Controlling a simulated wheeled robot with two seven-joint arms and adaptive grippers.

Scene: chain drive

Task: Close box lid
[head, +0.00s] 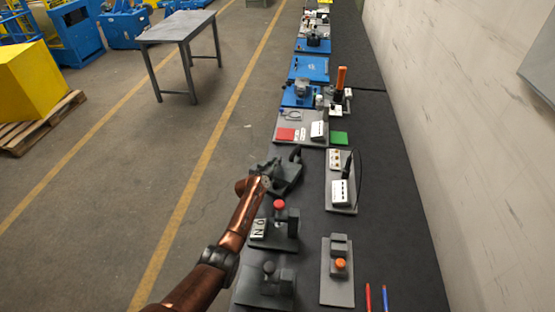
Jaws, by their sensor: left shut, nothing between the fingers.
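My left arm reaches in from the bottom left over the long dark bench. Its dark left gripper (288,172) is above the bench's left side, just nearer than a grey board (311,141). The gripper looks shut, with nothing seen between its fingers. I cannot pick out a box with a lid for certain. Small white box-like pieces stand on the grey board (319,130) and on a second grey plate (340,193) to the right. What lies directly under the gripper is hidden. My right gripper is not in view.
Nearer on the bench are a fixture with a red knob (279,204) and a plate with an orange button (340,264). Blue fixtures (310,68) stand farther along. A wall (440,110) borders the right. A grey table (177,28) stands on the floor at left.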

